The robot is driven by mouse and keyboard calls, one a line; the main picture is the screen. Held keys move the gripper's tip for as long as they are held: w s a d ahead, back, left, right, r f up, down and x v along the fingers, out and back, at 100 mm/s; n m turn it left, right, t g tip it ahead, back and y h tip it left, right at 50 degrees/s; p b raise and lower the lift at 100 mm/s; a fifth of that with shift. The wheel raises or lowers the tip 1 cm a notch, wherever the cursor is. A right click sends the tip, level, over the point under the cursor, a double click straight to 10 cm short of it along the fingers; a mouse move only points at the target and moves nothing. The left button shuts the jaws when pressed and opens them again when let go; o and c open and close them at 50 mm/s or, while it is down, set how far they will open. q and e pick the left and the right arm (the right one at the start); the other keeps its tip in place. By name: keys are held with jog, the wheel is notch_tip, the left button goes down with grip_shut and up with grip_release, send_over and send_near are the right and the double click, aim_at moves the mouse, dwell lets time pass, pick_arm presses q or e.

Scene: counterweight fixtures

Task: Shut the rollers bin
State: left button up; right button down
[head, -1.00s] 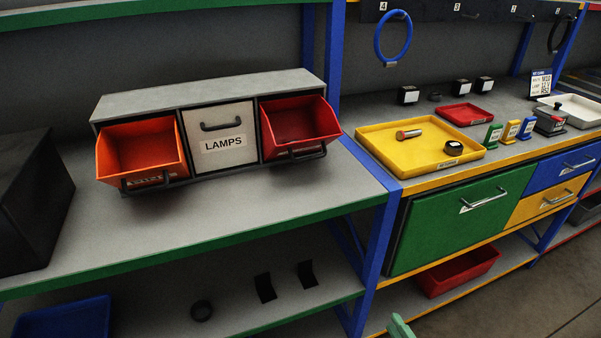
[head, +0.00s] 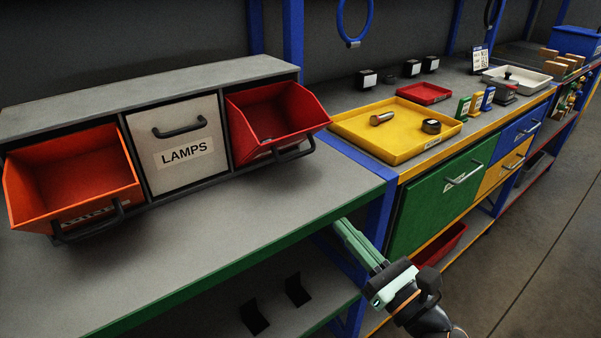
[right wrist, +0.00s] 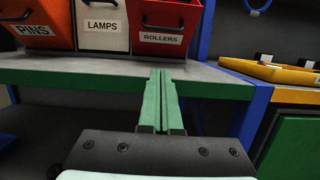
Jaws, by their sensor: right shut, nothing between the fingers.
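The rollers bin (head: 270,118) is the red bin at the right end of the grey three-bin cabinet in the head view. It is tilted out, open at the top, with a dark handle (head: 294,152) on its front. In the right wrist view the bin (right wrist: 165,16) shows its ROLLERS label, above and beyond my fingertips. My right gripper (head: 342,224) is shut and empty, at the shelf's green front edge, below and in front of the bin and apart from it. In the right wrist view the green fingers (right wrist: 161,76) lie together. My left gripper is not in view.
The white LAMPS bin (head: 178,145) is shut beside the rollers bin. The orange PINS bin (head: 75,178) is tilted open at the left. The shelf (head: 200,235) in front of the bins is clear.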

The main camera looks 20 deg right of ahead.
aim_at(315, 207)
jog(key=p+x, duration=0.3)
jog(key=x, duration=0.6)
jog(key=shift+w+r+p, duration=0.25)
jog(key=shift+p, duration=0.05)
jog(key=shift+w+a+r+p, duration=0.15)
jog(key=shift+w+r+p, duration=0.2)
jog(key=shift+r+p, duration=0.15)
jog(key=shift+w+a+r+p, duration=0.15)
jog(key=shift+w+r+p, duration=0.2)
jog(key=shift+r, duration=0.25)
jog(key=shift+w+r, duration=0.1)
jog(key=shift+r, duration=0.2)
jog(key=shift+w+a+r, duration=0.1)
jog(key=shift+w+r, duration=0.05)
jog(key=shift+w, duration=0.05)
pick_arm(q)
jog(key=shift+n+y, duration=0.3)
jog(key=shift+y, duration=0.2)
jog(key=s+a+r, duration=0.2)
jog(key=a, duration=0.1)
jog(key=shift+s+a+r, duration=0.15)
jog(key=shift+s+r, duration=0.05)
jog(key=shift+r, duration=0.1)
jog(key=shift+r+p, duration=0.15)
jog(key=shift+p, duration=0.15)
pick_arm(e)
jog(key=shift+w+r, duration=0.1)
